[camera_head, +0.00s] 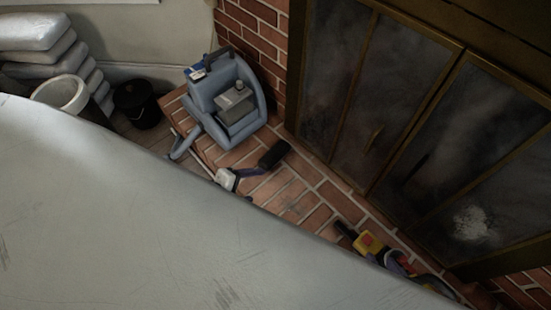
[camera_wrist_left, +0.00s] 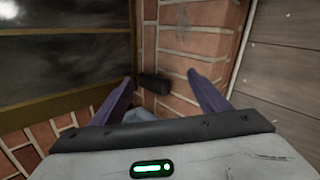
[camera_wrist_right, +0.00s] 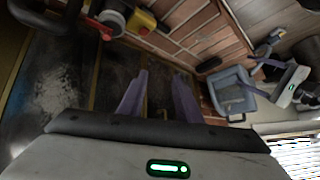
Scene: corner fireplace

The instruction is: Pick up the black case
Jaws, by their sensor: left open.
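The black case (camera_head: 273,153) lies on the brick ledge in front of the fireplace doors. My left gripper (camera_head: 257,171) is open just short of it, and its white body shows past a large pale surface. In the left wrist view the black case (camera_wrist_left: 153,84) appears ahead between the two spread purple fingers, with nothing held. The case also shows in the right wrist view (camera_wrist_right: 209,64), up and to the right of my right gripper (camera_wrist_right: 161,75), whose fingers are apart and empty. The pale surface hides most of my right arm in the head view.
A blue machine (camera_head: 199,97) stands on the ledge behind the case. A yellow and red tool (camera_head: 369,241) lies on the right part of the ledge. Glass fireplace doors (camera_head: 420,130) rise behind. A black bucket (camera_head: 136,103) and stacked sacks (camera_head: 35,35) are at left.

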